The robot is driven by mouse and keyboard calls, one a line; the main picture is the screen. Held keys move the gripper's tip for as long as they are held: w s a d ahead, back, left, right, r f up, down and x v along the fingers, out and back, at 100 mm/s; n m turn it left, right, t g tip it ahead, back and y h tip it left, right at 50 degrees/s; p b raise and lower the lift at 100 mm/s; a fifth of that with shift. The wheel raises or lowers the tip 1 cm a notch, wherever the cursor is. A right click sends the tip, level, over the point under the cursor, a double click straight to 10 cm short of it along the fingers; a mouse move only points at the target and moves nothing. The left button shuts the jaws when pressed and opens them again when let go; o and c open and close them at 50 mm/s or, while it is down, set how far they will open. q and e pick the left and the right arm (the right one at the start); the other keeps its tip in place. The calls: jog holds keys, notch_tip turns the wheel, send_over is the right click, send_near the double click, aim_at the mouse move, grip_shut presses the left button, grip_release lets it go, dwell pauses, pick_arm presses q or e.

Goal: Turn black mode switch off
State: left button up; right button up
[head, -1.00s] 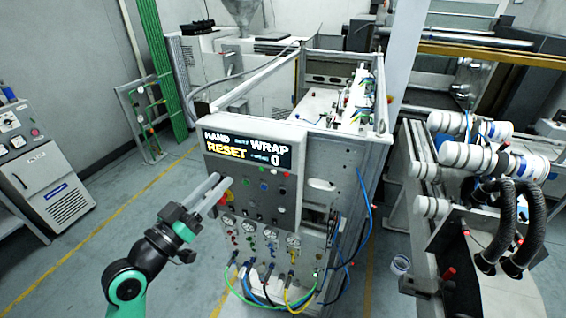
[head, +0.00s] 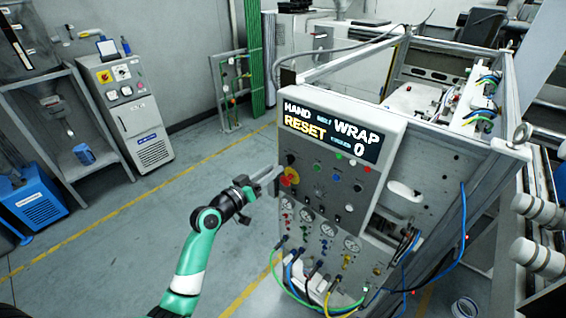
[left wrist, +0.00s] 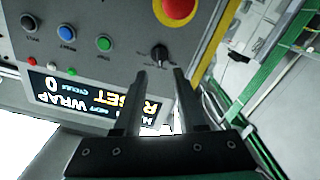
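The black mode switch (left wrist: 159,56) is a small dark knob with a pale mark on the grey control panel (head: 324,172). In the left wrist view, turned upside down, it lies just beyond and between the fingertips of my left gripper (left wrist: 160,74). The fingers are apart with nothing between them. In the head view the left gripper (head: 279,171) points at the panel's left side, close to the dark knob (head: 291,159). I cannot tell whether a fingertip touches the panel. My right gripper is in neither view.
A red emergency button on yellow (left wrist: 176,8) sits beside the switch. Green (left wrist: 104,43), blue (left wrist: 67,33) and black (left wrist: 29,23) controls share its row. The display (head: 331,131) shows HAND, WRAP, RESET and 0. Gauges and hoses (head: 318,290) are lower.

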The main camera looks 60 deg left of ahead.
aim_at(290, 159)
pick_arm(q)
jog(key=x, duration=0.5)
jog(key=shift+w+a, duration=0.15)
jog(key=shift+w, duration=0.1)
grip_shut()
